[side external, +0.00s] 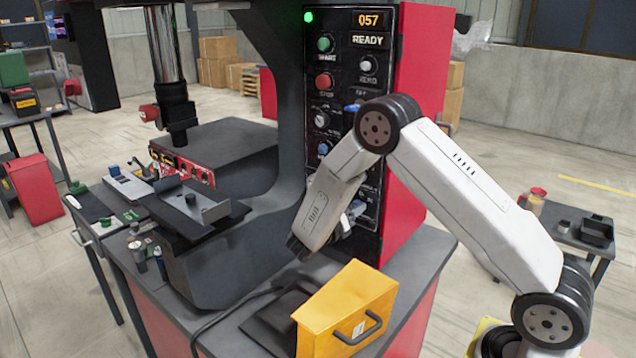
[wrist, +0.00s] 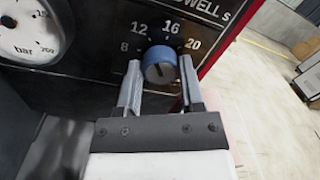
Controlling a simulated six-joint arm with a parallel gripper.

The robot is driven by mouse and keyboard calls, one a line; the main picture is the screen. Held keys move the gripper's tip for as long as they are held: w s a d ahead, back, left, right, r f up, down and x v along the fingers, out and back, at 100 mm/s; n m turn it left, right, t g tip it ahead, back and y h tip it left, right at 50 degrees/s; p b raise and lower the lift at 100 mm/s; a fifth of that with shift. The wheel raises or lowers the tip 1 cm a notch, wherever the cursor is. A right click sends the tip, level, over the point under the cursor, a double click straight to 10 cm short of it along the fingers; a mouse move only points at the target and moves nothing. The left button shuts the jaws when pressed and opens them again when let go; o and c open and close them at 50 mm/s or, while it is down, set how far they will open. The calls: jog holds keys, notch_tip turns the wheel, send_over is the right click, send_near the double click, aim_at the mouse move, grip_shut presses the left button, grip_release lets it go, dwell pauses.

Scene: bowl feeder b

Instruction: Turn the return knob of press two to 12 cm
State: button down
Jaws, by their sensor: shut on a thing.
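A blue knob (wrist: 159,66) sits on the black panel of the press, below a dial scale reading 8, 12, 16 and 20. A dark mark shows on the lower part of its face; I cannot tell which number it points to. My gripper (wrist: 160,70) is shut on this knob, one finger on each side. The knob's own name is hidden; the lettering above right ends in "WELL s".
A pressure gauge (wrist: 30,30) marked bar is left of the knob. The side external view shows another blue knob (side external: 323,149), a green button (side external: 325,44), a red button (side external: 325,81) and a READY display (side external: 369,40). A yellow box (side external: 335,305) stands in front of the panel.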

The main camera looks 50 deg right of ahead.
jog(key=shift+n, duration=1)
jog(key=shift+c, duration=1.1)
grip_release()
jog(key=shift+a, duration=0.15)
jog(key=a, duration=0.7)
jog(key=shift+a, duration=0.3)
jog(key=shift+w+f, duration=0.1)
